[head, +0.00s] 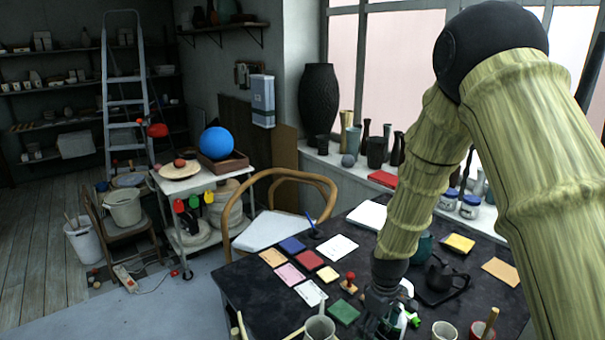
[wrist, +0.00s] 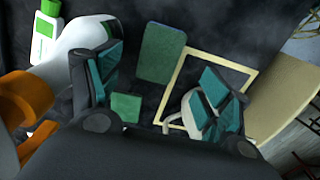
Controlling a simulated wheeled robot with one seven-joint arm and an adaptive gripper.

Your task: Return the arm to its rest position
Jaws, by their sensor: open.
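My bamboo-textured arm (head: 412,200) reaches down from the upper right over the dark table (head: 240,290). My gripper (head: 386,318) is low over the table's front part, beside a green card (head: 344,312). In the wrist view my gripper's two teal-padded fingers (wrist: 162,88) stand wide apart with nothing held between them. Beyond them lie a green card (wrist: 160,52), a smaller green piece (wrist: 125,107) and a pale square frame (wrist: 205,62). A white rounded object (wrist: 82,38) is close to the left finger; I cannot tell whether they touch.
A dark teapot (head: 445,278) stands right of my gripper, with cups (head: 444,331) in front. A grey mug (head: 319,328) stands to the left. Several coloured cards (head: 290,273) cover the table's left. A wooden chair (head: 262,228) and a trolley (head: 185,185) stand behind. Vases line the windowsill.

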